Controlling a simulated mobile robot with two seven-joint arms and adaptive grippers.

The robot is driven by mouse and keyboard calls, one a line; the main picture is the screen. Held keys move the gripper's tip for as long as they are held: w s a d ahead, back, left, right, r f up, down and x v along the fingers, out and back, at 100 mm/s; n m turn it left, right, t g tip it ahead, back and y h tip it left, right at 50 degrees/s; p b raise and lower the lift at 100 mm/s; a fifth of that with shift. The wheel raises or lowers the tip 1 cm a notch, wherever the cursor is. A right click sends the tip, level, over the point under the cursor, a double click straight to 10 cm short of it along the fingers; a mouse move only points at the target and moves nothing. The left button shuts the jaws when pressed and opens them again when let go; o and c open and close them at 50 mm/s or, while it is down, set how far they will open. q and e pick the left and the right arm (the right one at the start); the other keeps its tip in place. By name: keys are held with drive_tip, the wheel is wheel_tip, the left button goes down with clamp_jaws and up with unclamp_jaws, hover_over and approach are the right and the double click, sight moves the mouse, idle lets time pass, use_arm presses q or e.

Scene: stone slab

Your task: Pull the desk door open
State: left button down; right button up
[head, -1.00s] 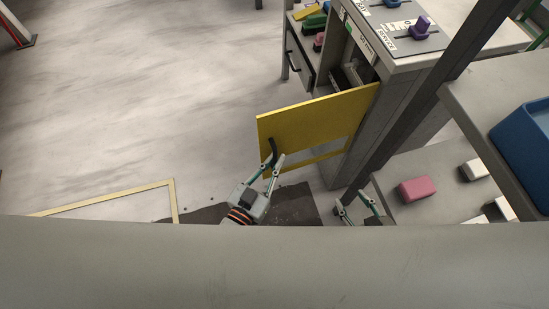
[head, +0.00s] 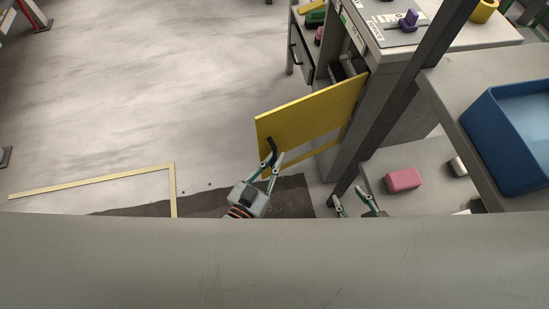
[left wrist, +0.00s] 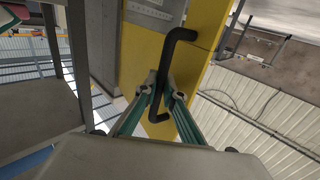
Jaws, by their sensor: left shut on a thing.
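The yellow desk door (head: 300,118) stands swung out from the desk (head: 372,105), with its hinged side at the desk's right front edge. Its black handle (head: 271,150) is on the outer part of the panel. In the left wrist view the dark bar handle (left wrist: 172,65) runs along the yellow door (left wrist: 142,60). My left gripper (head: 272,166) is shut on the handle; its fingers (left wrist: 163,92) close around the lower part of the bar. My right gripper (head: 350,198) is low at the right, its fingers apart and empty.
A dark upright post (head: 410,90) stands right of the door. A low surface with a pink block (head: 404,180) and a shelf with a blue bin (head: 515,135) are at the right. Open floor (head: 130,90) lies left of the door.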

use_arm(q)
drive_tip(key=shift+f, duration=0.1)
drive_tip(key=c, duration=2.4)
unclamp_jaws()
drive_tip(key=shift+r, duration=0.2)
